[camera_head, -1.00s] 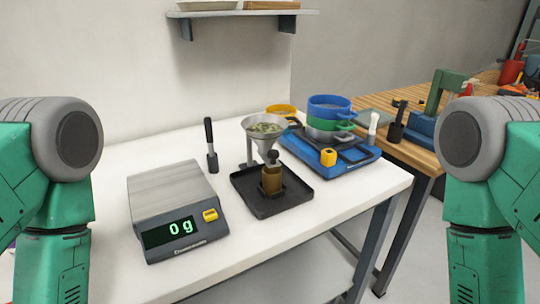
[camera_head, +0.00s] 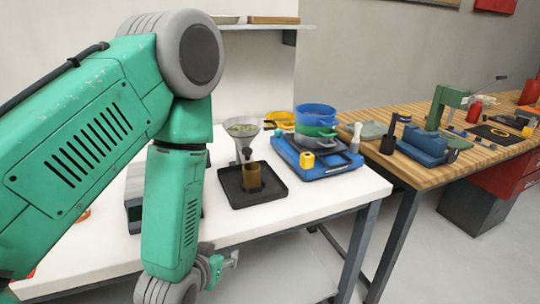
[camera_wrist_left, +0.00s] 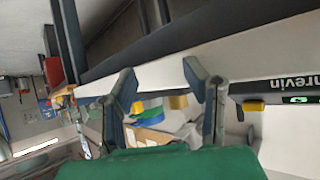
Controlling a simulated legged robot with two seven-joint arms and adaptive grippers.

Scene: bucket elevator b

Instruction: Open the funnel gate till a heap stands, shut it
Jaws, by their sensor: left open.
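The clear funnel (camera_head: 243,130) with greenish grains in it stands over a black tray (camera_head: 234,197) on the white table. A dark knob (camera_head: 247,153) shows at the funnel's neck. A brown cup (camera_head: 252,175) stands in the tray below it. Whether the gate is open or anything lies in the cup, I cannot tell. My left gripper (camera_head: 222,264) is low in front of the table's front edge, apart from the funnel. In the left wrist view its two fingers (camera_wrist_left: 162,82) are spread, with nothing held between them. My right gripper is not in view.
The scale (camera_head: 134,195) is mostly hidden behind my left arm; its front (camera_wrist_left: 285,86) shows in the left wrist view. A blue tray (camera_head: 310,172) with stacked sieves (camera_head: 318,117) stands right of the funnel. A wooden bench (camera_head: 470,160) with tools is farther right.

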